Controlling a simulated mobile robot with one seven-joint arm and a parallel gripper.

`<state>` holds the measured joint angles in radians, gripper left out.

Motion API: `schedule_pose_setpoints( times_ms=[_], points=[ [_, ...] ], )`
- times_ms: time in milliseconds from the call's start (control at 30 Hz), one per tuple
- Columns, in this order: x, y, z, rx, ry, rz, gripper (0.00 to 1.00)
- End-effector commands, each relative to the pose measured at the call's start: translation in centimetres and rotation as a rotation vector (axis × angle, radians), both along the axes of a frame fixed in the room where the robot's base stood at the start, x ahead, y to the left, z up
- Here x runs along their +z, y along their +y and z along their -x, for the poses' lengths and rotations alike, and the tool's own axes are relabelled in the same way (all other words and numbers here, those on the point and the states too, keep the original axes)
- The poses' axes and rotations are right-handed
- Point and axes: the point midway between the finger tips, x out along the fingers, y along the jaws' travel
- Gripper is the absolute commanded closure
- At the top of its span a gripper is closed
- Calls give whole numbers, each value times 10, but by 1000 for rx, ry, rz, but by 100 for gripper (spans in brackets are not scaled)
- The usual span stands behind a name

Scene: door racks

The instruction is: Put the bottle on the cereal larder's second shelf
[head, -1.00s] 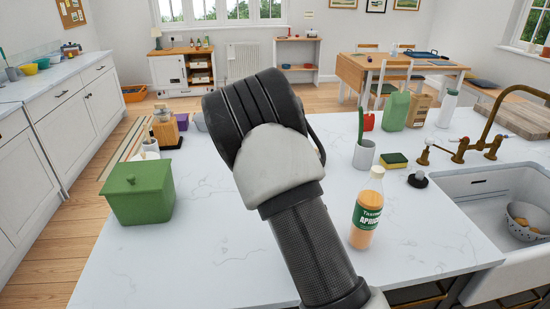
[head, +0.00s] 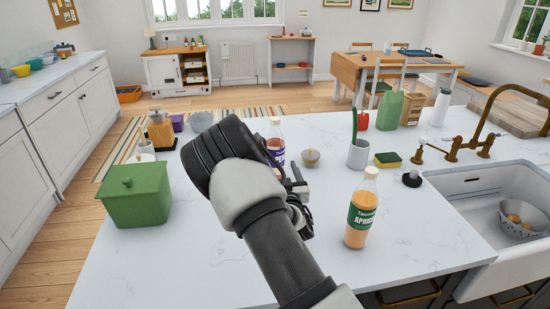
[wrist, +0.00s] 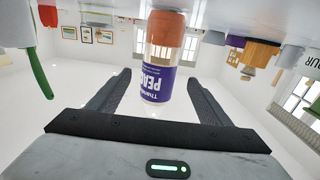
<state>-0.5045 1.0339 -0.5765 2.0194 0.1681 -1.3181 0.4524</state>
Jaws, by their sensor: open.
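A bottle with a purple label and pale cap (head: 275,145) stands on the white island counter, partly hidden behind my arm. In the wrist view the bottle (wrist: 163,60) appears upside down, in line with the gap between my fingers. My gripper (wrist: 158,78) is open and empty; I cannot tell whether the bottle is between the fingertips or just beyond. In the head view my gripper (head: 298,190) is mostly hidden by my wrist. A second bottle, with a green apricot label (head: 362,210), stands nearer on the right. I cannot tell which back unit is the cereal larder.
A white cabinet with shelves (head: 163,72) and an open shelf unit (head: 292,80) stand at the back wall. A green box (head: 135,195) is on the counter's left.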

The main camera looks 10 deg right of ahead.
Motion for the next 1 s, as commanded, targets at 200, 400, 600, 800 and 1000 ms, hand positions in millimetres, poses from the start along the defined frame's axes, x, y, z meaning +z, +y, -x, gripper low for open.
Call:
schedule_pose_setpoints(
  times_ms=[200,400,600,800,1000],
  points=[
    [11,-1,-29,2,-2,2,28],
    [9,-1,-49,1,-1,0,28],
    [9,-2,-51,0,0,0,28],
    [9,-2,-51,0,0,0,55],
    [9,-2,-51,0,0,0,88]
  ],
)
